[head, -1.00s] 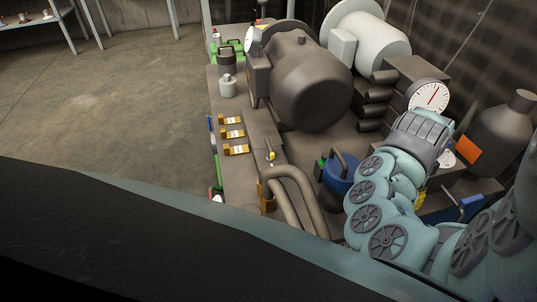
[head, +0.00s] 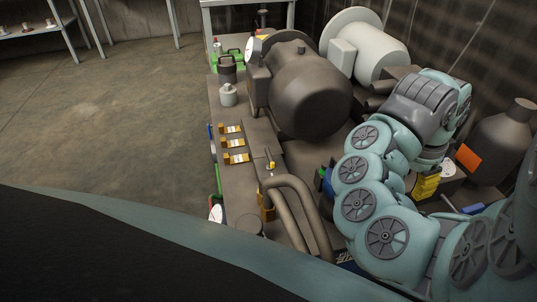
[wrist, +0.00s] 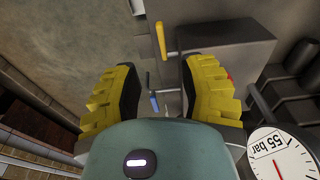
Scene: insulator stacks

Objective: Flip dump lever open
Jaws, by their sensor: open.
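My gripper (wrist: 158,75) is open and empty, with a yellow ribbed finger on either side in the wrist view. In the head view my gripper (head: 425,186) shows partly, below the wrist. A yellow-handled lever (wrist: 161,40) stands out from a grey box (wrist: 215,45), beyond the fingertips and apart from them. A small blue handle (wrist: 154,103) shows in the gap between the fingers, farther away. A blue bar (head: 472,209) shows right of the gripper in the head view. I cannot tell which of these is the dump lever.
A gauge (wrist: 283,160) marked 55 bar is close at the lower right in the wrist view. A dark tank (head: 497,145) with an orange label stands right of my arm. Bent pipes (head: 296,205) and a large motor (head: 310,90) lie left of it. Open floor (head: 110,125) is at the left.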

